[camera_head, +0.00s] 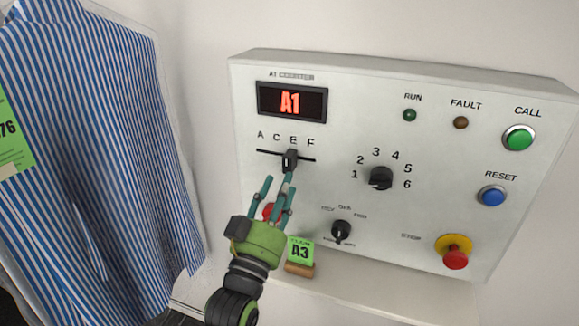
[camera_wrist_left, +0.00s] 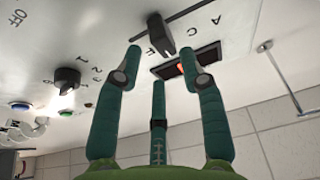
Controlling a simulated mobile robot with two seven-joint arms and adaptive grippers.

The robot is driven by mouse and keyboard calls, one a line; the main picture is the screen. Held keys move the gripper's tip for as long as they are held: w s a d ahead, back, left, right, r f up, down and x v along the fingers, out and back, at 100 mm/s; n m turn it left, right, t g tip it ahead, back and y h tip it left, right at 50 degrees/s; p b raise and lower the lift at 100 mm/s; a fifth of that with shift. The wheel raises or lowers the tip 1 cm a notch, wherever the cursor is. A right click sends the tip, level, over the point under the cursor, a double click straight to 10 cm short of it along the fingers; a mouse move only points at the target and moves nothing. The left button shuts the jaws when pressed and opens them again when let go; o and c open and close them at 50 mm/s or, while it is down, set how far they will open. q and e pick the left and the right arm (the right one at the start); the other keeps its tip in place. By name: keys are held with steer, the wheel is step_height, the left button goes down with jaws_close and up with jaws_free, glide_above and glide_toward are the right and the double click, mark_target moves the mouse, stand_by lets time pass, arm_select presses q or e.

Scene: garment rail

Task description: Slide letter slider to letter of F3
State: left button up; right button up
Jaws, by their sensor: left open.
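The letter slider (camera_head: 290,160) is a dark knob on a horizontal slot in the white panel, below the letters A, C, E, F. It sits about under E. The display (camera_head: 291,102) reads A1 in red. My left gripper (camera_head: 279,186), with teal fingers, is open just below the knob. In the left wrist view the knob (camera_wrist_left: 160,34) shows above and between the spread fingertips (camera_wrist_left: 160,58), apparently not gripped. Whether a finger touches it I cannot tell. The number dial (camera_head: 380,178) stands right of the slider. My right gripper is not in view.
A blue-striped shirt (camera_head: 95,150) hangs at the left. A smaller black knob (camera_head: 341,231), a green CALL button (camera_head: 518,138), a blue RESET button (camera_head: 491,196) and a red stop button (camera_head: 456,258) are on the panel. A green A3 tag (camera_head: 299,250) stands below it.

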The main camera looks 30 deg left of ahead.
mark_target(289, 169)
arm_select(q)
steer(key=p+x, duration=0.1)
steer(key=x, duration=0.3)
steer(key=shift+w+r+p, duration=0.1)
steer(key=shift+p, duration=0.2)
steer(key=shift+w+a, duration=0.1)
steer(key=shift+w, duration=0.35)
